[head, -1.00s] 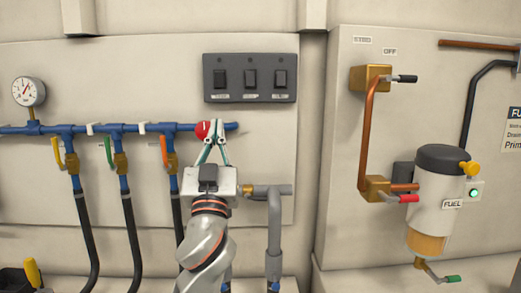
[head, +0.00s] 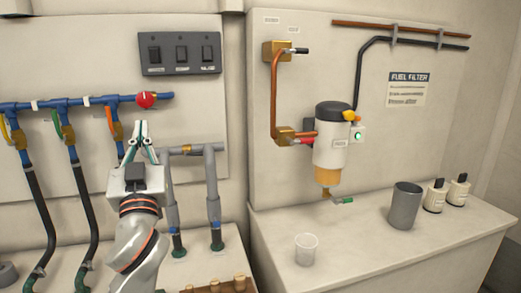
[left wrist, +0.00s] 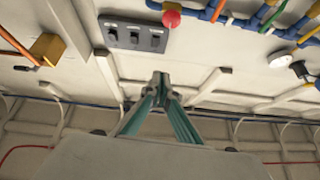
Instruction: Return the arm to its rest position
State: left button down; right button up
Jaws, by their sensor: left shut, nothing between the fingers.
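My left gripper (head: 144,126) is in front of the wall panel in the head view, below the red round knob (head: 147,99) at the end of the blue pipe. Its fingers are together with nothing between them, and it stands apart from the knob. In the left wrist view the gripper (left wrist: 160,78) points up toward the wall and ceiling, its fingertips meeting. The red knob (left wrist: 171,16) shows there at the top, clear of the fingers. My right gripper is not in view.
A switch panel (head: 181,53) is above the knob. Grey pipes (head: 212,190) rise close to my arm's right. A fuel filter (head: 331,140) hangs further right. A clear cup (head: 306,249), a grey cup (head: 404,205) and small bottles (head: 435,196) stand on the right counter (head: 365,262).

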pick_arm(q)
jog(key=s+a+f+m+g, duration=0.1)
jog(key=s+a+f+g, duration=0.15)
jog(key=f, duration=0.75)
jog(key=s+a+f+m+g, duration=0.2)
jog(key=a+f+g, duration=0.1)
jog(key=f, duration=0.7)
jog(key=s+a+f+m+g, duration=0.1)
jog(key=s+a+f+g, duration=0.15)
jog(key=f, duration=0.75)
jog(key=s+a+f+m+g+h, duration=0.25)
jog(key=s+f+m+g, duration=0.5)
jog(key=s+f, duration=1.45)
jog(key=d+f+n+t+h, duration=0.2)
jog(key=d+f+n+h, duration=0.2)
jog(key=d+f+h, duration=0.3)
jog(key=w+d+f, duration=0.1)
jog(key=d+f, duration=0.4)
jog(key=d, duration=0.3)
jog(key=shift+d+t, duration=0.25)
jog(key=shift+t, duration=0.1)
jog(key=shift+n, duration=0.25)
